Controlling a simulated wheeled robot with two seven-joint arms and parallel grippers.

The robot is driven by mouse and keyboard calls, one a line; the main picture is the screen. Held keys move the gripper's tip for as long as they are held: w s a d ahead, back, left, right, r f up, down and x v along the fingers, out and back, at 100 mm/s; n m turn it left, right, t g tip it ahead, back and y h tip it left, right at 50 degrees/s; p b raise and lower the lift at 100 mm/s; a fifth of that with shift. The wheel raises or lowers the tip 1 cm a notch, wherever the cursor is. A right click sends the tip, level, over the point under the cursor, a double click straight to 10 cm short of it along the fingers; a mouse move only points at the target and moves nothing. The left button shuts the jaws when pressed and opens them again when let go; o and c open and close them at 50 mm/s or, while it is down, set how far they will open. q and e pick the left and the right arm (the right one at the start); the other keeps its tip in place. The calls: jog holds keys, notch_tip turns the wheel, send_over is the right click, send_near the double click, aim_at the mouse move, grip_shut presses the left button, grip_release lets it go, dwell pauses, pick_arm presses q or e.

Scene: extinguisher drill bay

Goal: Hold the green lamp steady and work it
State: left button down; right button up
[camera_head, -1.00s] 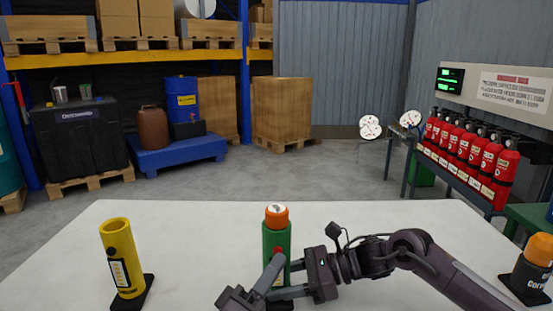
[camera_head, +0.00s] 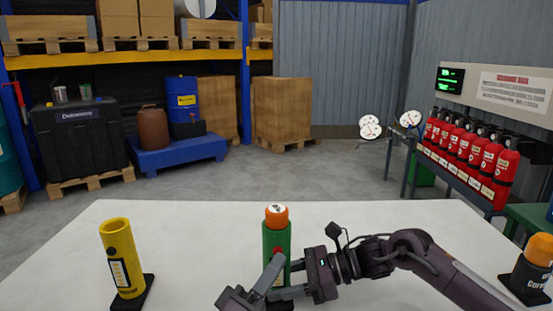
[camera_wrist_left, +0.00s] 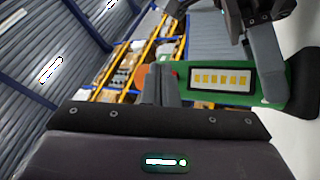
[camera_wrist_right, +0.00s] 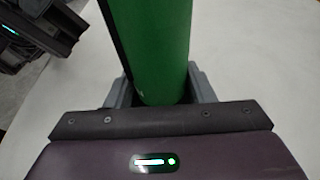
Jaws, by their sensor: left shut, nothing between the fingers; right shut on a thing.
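The green lamp (camera_head: 276,242) with an orange cap stands upright at the table's front middle. The lamp's foot is mostly hidden by the grippers.
A yellow lamp (camera_head: 121,258) on a black base stands at the table's left. A black lamp with an orange cap (camera_head: 536,262) stands at the right edge. The white table (camera_head: 190,230) is clear between the yellow and green lamps. Red extinguishers (camera_head: 470,147) line a rack beyond.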

pick_arm(q)
jog(key=shift+w, duration=0.1)
dwell(0.5)
jog(key=shift+w, duration=0.35)
jog(key=shift+s, duration=0.45)
jog(key=s, duration=0.6)
jog(key=shift+d, duration=0.2)
dwell(0.4)
pick_arm(e)
jog(key=o, duration=1)
